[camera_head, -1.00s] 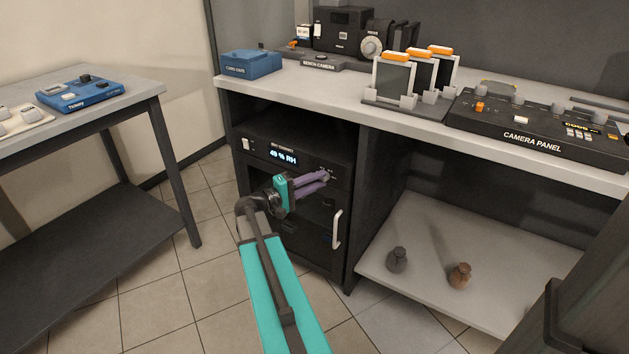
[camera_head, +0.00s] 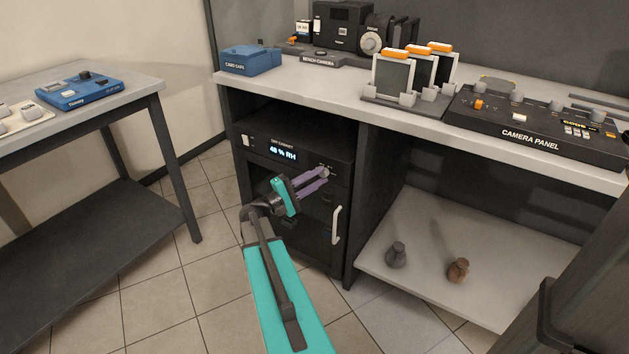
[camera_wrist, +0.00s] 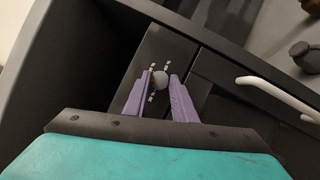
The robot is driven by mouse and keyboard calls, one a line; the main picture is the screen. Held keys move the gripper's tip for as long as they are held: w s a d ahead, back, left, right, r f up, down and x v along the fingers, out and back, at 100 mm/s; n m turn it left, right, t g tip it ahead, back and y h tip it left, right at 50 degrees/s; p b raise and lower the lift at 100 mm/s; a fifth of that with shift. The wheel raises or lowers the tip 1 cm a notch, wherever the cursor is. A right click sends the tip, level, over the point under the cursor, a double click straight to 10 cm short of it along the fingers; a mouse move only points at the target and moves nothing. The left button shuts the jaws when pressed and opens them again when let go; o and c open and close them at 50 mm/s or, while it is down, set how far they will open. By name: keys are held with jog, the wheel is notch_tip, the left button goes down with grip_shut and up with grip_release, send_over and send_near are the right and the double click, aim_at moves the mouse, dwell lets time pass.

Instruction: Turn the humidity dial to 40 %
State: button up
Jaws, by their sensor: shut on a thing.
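The dry cabinet (camera_head: 262,141) stands under the bench, and its lit display (camera_head: 283,153) seems to read 48 % RH; the last digit is small. In the wrist view, my gripper (camera_wrist: 157,84) is shut on the dial, which shows between the fingertips.
A white door handle (camera_head: 336,225) stands out just below and right of my gripper. The bench top (camera_head: 330,93) overhangs above. Two small weights, one grey (camera_head: 396,256) and one brown (camera_head: 458,271), stand on the lower shelf at right.

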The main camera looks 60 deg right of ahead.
jog(key=o, duration=1)
jog(key=shift+d+r, duration=0.1)
jog(key=p+v, duration=0.1)
jog(key=v, duration=1.3)
jog(key=shift+s+p, duration=0.1)
jog(key=shift+p, duration=0.2)
